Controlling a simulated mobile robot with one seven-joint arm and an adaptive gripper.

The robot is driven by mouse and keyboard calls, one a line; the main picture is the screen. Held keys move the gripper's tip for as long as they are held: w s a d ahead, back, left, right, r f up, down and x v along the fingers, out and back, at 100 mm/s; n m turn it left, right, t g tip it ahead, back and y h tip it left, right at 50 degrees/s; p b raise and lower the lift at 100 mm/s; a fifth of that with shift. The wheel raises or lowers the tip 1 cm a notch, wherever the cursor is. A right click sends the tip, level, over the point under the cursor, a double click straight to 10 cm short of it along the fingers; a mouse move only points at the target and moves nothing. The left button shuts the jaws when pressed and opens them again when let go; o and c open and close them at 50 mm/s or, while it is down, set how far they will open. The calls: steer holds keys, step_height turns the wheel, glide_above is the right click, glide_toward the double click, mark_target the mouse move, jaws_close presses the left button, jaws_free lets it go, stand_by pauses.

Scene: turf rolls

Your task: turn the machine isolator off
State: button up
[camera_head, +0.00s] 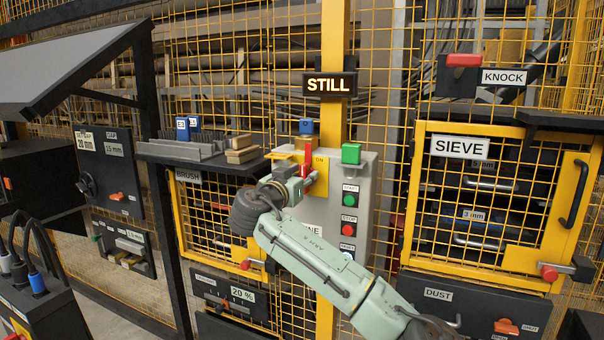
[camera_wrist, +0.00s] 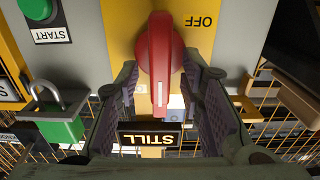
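The machine isolator is a red rotary handle (camera_wrist: 160,55) on a yellow plate (camera_wrist: 118,25) in the wrist view. Its grip stands vertical in the picture, with the word OFF off to the right side. In the head view, the red handle (camera_head: 308,158) shows upright on the grey control panel (camera_head: 362,185), partly hidden by my wrist. My gripper (camera_wrist: 159,78) is open, with one finger on each side of the handle's lower part in the wrist view. A gap shows between the fingers and the narrow grip; contact cannot be told. It also shows in the head view (camera_head: 303,184).
A lit STILL sign (camera_head: 330,85) hangs above the panel. A green padlock (camera_wrist: 62,130) and a green START button (camera_wrist: 35,8) lie left of the handle in the wrist view. A shelf (camera_head: 200,155) with wooden blocks and the yellow SIEVE door (camera_head: 416,190) flank the panel.

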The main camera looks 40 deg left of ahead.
steer(key=shift+c, duration=0.4)
jaws_close()
